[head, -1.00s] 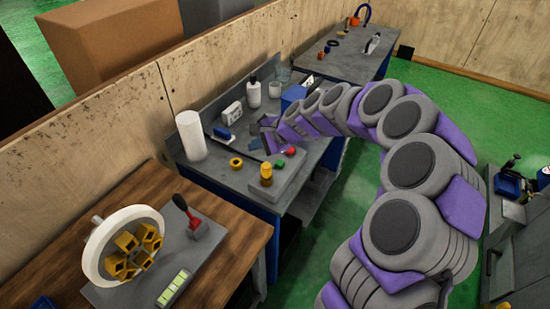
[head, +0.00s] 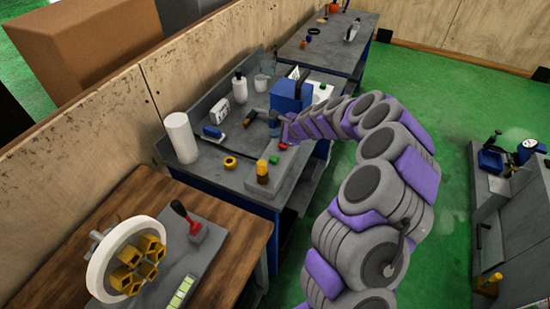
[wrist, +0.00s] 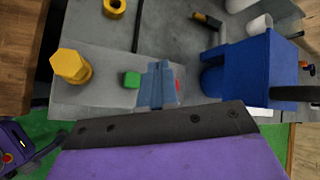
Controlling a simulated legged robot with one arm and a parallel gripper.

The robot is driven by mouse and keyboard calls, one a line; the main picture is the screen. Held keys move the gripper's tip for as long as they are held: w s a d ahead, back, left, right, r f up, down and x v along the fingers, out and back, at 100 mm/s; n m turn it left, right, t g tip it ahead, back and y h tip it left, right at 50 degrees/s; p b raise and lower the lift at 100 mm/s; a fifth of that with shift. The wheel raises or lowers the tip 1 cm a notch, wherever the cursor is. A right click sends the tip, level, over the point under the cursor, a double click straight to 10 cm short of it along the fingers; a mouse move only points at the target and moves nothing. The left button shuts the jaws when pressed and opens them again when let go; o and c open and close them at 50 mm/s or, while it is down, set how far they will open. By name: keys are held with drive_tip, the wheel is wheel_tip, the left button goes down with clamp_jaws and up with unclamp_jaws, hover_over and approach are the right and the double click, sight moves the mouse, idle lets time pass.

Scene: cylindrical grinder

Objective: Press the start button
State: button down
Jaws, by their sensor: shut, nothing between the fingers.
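A green button (head: 273,159) sits on a grey block (head: 262,187) on the grey bench, between a red button (head: 282,147) and a yellow knob (head: 262,169). In the wrist view the green button (wrist: 132,79) is in plain sight, just left of my gripper's fingertips (wrist: 157,66). The red button (wrist: 178,85) is partly hidden behind the fingers on their right. My gripper (head: 277,128) is shut and empty, above the block near the red button. I cannot tell its exact height; it is not visibly touching the green button.
A blue box (wrist: 250,68) stands close to the right of my gripper in the wrist view. The tall yellow knob (wrist: 70,67) rises left of the green button. A yellow ring (head: 230,162), white cylinder (head: 181,137) and bottle (head: 239,86) stand farther back on the bench.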

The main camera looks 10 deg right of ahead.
drive_tip(key=f+b, duration=0.1)
drive_tip(key=f, duration=0.1)
drive_tip(key=a+f+b, duration=0.1)
drive_tip(key=b, duration=0.1)
drive_tip(key=shift+a+f, duration=0.2)
drive_tip(key=shift+f, duration=0.2)
drive_tip(key=b, duration=0.4)
hover_over(275, 160)
drive_tip(key=f, duration=0.4)
drive_tip(key=shift+w+d, duration=0.15)
drive_tip(key=shift+d, duration=0.05)
drive_tip(key=shift+d+f, duration=0.1)
drive_tip(key=shift+f, duration=0.35)
drive_tip(key=shift+a, duration=0.35)
drive_tip(key=shift+d, duration=0.25)
drive_tip(key=shift+a, duration=0.15)
drive_tip(key=shift+f, duration=0.15)
drive_tip(key=shift+f, duration=0.2)
